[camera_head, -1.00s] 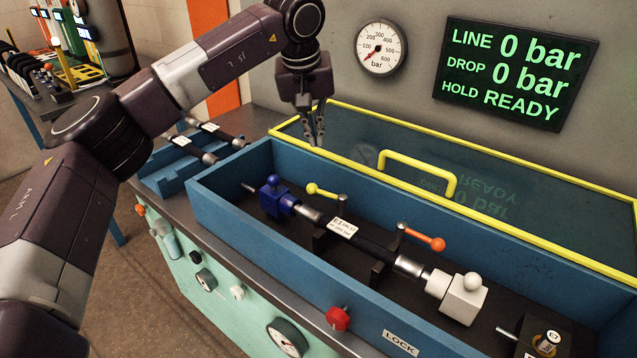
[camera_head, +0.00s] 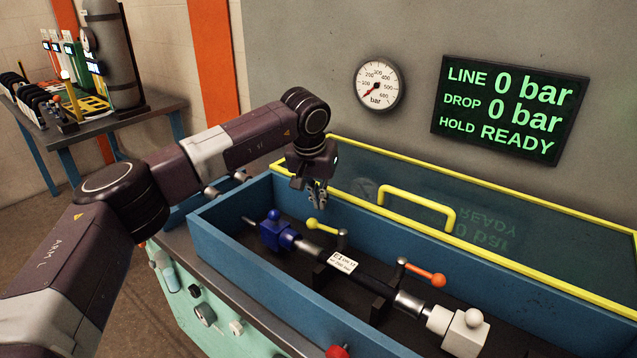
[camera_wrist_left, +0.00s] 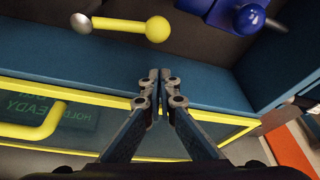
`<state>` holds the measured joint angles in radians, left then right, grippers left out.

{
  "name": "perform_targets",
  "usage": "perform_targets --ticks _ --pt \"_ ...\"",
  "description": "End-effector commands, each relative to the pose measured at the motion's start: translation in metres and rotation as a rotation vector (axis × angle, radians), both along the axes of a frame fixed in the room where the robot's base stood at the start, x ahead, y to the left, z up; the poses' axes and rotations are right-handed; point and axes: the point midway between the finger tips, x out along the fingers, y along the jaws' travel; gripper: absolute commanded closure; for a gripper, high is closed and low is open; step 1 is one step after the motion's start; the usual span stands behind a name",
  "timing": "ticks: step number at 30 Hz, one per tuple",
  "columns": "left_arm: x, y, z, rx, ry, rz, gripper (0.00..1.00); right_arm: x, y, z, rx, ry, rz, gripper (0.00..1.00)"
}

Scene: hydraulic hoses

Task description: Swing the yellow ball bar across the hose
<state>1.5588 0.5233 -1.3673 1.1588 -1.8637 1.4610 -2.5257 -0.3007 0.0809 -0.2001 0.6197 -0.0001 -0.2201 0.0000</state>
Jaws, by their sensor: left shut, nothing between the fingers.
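The yellow ball bar (camera_head: 322,228) stands beside the hose (camera_head: 366,281) in the blue trough, its yellow ball at the left end and a metal pivot at the right. It also shows at the upper left of the left wrist view (camera_wrist_left: 138,27). The hose runs from a blue valve block (camera_head: 279,232) to a white block (camera_head: 457,331) and carries a paper tag. My left gripper (camera_head: 318,204) is shut and empty, above the trough's back wall and apart from the ball. Its closed fingertips (camera_wrist_left: 152,76) show in the left wrist view. My right gripper is not in view.
An orange ball bar (camera_head: 424,274) stands further right along the hose. The trough's blue front wall (camera_head: 255,275) and the raised clear lid with yellow frame and handle (camera_head: 419,203) border the space. A gauge (camera_head: 378,83) and display (camera_head: 509,109) hang behind.

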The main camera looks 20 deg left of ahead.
Motion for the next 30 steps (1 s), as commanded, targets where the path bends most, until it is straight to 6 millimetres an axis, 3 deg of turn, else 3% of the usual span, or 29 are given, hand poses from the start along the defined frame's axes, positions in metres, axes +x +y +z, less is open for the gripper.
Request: perform_targets --ticks 12,30 --pt "-0.030 0.001 -0.004 0.000 -0.002 0.001 1.00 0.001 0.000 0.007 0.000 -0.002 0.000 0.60" --pt "-0.030 -0.004 -0.004 0.000 -0.002 0.015 1.00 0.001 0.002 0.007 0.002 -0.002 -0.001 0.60"
